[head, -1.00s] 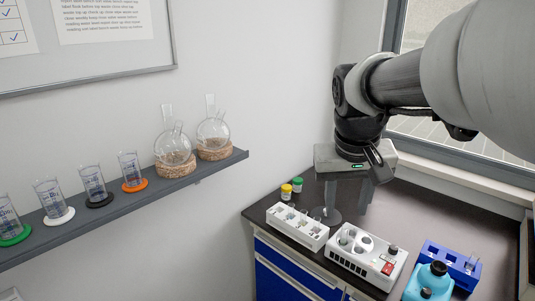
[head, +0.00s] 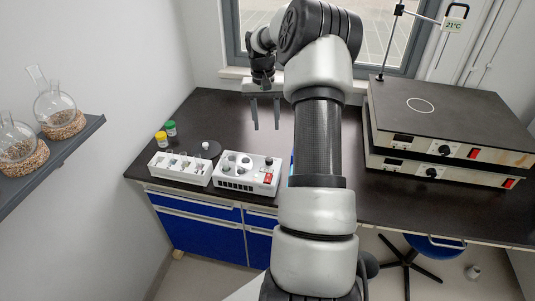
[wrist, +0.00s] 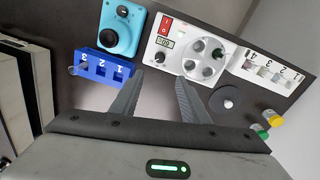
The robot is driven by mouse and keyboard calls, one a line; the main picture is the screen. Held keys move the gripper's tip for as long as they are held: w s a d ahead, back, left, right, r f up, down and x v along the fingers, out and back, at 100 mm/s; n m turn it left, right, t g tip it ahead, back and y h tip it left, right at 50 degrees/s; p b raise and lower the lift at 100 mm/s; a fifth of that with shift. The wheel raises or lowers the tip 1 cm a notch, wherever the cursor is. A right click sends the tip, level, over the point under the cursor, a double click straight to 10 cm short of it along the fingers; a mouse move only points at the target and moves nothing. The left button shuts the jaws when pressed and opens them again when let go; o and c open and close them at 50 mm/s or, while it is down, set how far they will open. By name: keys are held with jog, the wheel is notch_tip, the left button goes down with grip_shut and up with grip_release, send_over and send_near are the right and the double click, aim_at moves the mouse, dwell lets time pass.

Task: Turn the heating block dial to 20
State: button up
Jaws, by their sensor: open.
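The heating block (head: 235,184) is a white box on the dark bench, with round wells on top. Its black dial (head: 268,161) sits at its right end, behind a red switch (head: 268,178). In the wrist view the block (wrist: 187,22) shows its dial (wrist: 160,58) below a small display (wrist: 164,42), which is too small to read surely. My gripper (head: 266,128) is open and empty, fingers pointing down, above the bench behind the block. In the wrist view my gripper (wrist: 159,79) has its fingertips apart just below the dial in the picture, touching nothing.
A white numbered rack (head: 180,171) stands left of the block, with yellow-capped (head: 161,138) and green-capped (head: 171,128) vials behind. A blue rack (wrist: 102,64) and turquoise object (wrist: 122,29) lie beyond the dial's side. Stacked hotplates (head: 440,110) stand right.

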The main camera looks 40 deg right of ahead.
aim_at(269, 159)
jog(key=f, duration=1.5)
jog(key=shift+s+d+p, duration=0.25)
jog(key=shift+d+p, duration=0.05)
jog(key=shift+p, duration=0.05)
grip_shut()
